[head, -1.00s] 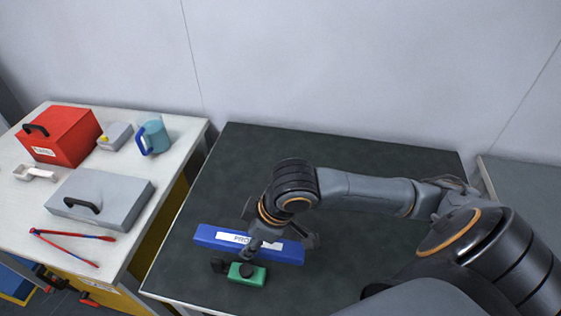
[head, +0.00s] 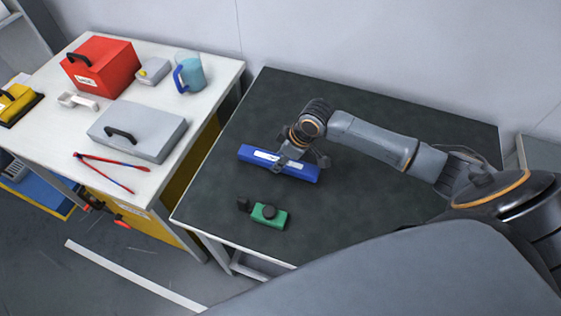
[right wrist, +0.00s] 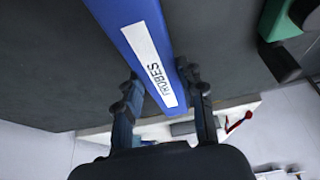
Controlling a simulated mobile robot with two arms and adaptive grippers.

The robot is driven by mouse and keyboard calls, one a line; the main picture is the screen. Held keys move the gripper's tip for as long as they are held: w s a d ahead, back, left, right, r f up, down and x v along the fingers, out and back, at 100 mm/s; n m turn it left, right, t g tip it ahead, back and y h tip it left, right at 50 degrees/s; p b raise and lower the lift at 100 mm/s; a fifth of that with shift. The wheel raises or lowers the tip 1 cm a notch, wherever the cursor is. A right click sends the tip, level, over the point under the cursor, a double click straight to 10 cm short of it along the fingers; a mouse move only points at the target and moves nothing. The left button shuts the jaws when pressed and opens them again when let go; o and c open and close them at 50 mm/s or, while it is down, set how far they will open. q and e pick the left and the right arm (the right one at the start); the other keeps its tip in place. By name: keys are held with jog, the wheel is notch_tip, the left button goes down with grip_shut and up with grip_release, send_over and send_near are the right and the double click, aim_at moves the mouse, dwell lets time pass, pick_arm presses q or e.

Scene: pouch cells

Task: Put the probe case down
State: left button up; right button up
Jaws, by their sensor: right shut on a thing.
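The blue probe case (head: 250,153) is a long box with a white label, over the dark table top (head: 400,200). In the right wrist view the case (right wrist: 133,20) runs from the top edge down between the fingers, its label facing the camera. My right gripper (head: 291,160) is shut on the case near its middle; its fingers also show in the right wrist view (right wrist: 164,98). The case looks level. I cannot tell whether its underside touches the table. My left gripper is not in view.
A green device (head: 268,214) with a black knob lies near the table's front edge. The table behind and right of the case is clear.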

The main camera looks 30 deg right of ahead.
jog(key=shift+s+f, duration=0.1)
jog(key=shift+f, duration=0.9)
jog(key=shift+f, duration=0.1)
jog(key=o, duration=1.3)
jog(key=shift+c, duration=0.2)
jog(key=shift+a, duration=0.1)
jog(key=v, duration=1.2)
jog(key=shift+b, duration=0.3)
